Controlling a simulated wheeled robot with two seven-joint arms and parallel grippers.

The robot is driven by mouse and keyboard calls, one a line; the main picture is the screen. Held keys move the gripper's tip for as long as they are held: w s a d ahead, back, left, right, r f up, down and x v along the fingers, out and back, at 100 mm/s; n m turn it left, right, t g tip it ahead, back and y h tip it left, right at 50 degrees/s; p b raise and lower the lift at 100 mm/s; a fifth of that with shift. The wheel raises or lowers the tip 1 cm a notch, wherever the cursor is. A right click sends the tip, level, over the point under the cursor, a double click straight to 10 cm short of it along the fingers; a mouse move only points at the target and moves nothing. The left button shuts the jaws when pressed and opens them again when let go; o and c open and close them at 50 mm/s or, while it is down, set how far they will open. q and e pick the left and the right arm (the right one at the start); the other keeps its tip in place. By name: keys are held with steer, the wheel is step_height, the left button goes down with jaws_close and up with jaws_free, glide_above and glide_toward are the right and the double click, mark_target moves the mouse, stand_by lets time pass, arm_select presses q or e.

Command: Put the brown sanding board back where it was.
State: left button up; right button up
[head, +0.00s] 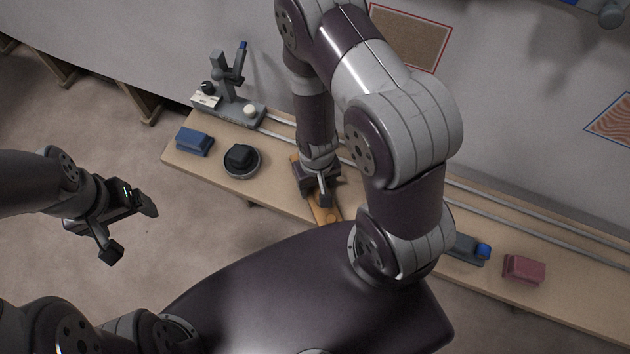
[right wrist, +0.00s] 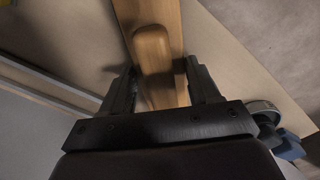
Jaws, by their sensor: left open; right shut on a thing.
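The brown sanding board (head: 327,214) is a long, narrow wooden board with a raised rounded handle. It lies across the bench (head: 280,190) in the head view, partly hidden by my right gripper (head: 320,194). In the right wrist view the board (right wrist: 171,18) runs between the fingers of my right gripper (right wrist: 160,92), which is shut on it. I cannot tell whether the board touches the bench top. My left gripper (head: 131,230) is open and empty, off the bench to the left, above the floor.
A blue block (head: 194,141) and a round dish (head: 242,174) holding a black piece stand left of the board. A grey fixture (head: 230,108) stands behind them. A blue-ended tool (head: 468,248) and a pink block (head: 524,269) lie to the right. Metal rails (head: 500,217) run along the back.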

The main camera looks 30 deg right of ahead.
steer(key=o, duration=1.2)
steer(key=shift+s, duration=0.15)
steer(key=shift+c, duration=0.2)
step_height(320, 180, up, 26)
steer(key=n+t+p, duration=0.1)
steer(key=p, duration=0.3)
steer(key=shift+w+d+f, duration=0.2)
steer(key=shift+w, duration=0.1)
